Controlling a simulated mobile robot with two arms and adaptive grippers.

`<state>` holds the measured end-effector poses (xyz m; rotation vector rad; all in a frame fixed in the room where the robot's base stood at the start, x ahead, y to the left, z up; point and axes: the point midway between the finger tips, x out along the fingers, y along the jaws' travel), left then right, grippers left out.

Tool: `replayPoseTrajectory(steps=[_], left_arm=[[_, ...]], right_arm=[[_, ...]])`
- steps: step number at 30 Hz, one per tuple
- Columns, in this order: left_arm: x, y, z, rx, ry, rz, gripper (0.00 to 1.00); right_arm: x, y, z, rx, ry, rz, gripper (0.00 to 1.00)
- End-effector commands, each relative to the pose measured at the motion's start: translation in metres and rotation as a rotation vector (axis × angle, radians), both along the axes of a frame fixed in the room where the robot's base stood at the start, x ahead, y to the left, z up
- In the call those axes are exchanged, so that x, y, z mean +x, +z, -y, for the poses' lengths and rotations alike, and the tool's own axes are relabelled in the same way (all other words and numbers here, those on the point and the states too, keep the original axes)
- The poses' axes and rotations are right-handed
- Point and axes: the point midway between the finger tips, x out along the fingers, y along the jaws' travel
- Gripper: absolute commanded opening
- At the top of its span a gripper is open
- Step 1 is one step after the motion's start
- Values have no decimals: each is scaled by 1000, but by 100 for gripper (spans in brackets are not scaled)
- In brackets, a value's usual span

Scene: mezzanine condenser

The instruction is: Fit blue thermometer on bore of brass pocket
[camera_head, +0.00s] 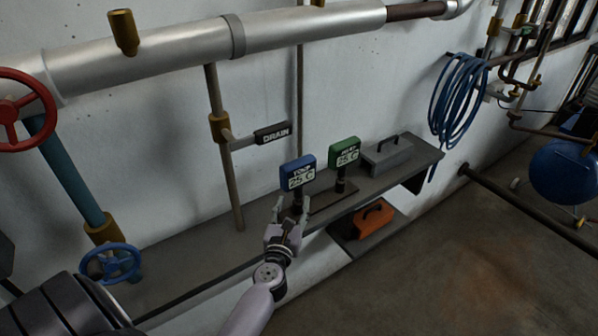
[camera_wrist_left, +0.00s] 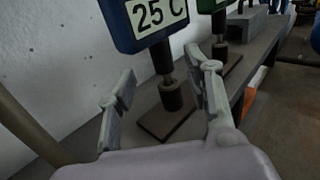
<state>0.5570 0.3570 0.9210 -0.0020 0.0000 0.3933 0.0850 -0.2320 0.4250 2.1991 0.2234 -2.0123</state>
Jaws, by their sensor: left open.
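The blue thermometer (camera_head: 298,172), its display reading 25 C, stands upright in a holder on the grey shelf. In the left wrist view the thermometer (camera_wrist_left: 157,22) shows its dark stem and a round collar above a flat base plate (camera_wrist_left: 165,124). My left gripper (camera_head: 291,212) is open at the stem; in the left wrist view its fingers (camera_wrist_left: 163,88) show on either side of the stem, with gaps. Whether the stem lies fully between the fingertips I cannot tell. The brass pocket (camera_head: 124,32) stands up from the silver pipe at upper left; its bore is not clearly visible.
A green thermometer (camera_head: 344,152) stands close to the right of the blue one. A grey box (camera_head: 388,155) is farther along the shelf (camera_head: 190,254). An orange toolbox (camera_head: 373,218) sits lower. A DRAIN tag (camera_head: 272,134) juts from a vertical pipe. The silver pipe (camera_head: 180,48) runs above.

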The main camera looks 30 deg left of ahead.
Motion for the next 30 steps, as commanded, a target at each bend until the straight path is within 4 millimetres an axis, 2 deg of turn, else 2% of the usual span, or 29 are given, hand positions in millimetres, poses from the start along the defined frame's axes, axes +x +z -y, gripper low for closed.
replayPoseTrajectory(steps=[1,8,15,18,26,30], left_arm=[[7,0,-3,1,0,1,46],[21,-1,-8,3,0,-1,46],[54,-4,-20,3,-1,0,46],[62,-4,-24,2,-1,-1,46],[64,-4,-24,1,-1,-2,46],[64,-4,-24,1,0,-2,38]], right_arm=[[0,1,-1,1,0,0,40],[1,1,0,0,0,1,40],[1,1,1,-2,1,1,40],[2,1,2,-3,2,2,40],[3,1,4,-5,3,3,40],[3,1,5,-6,2,3,40]])
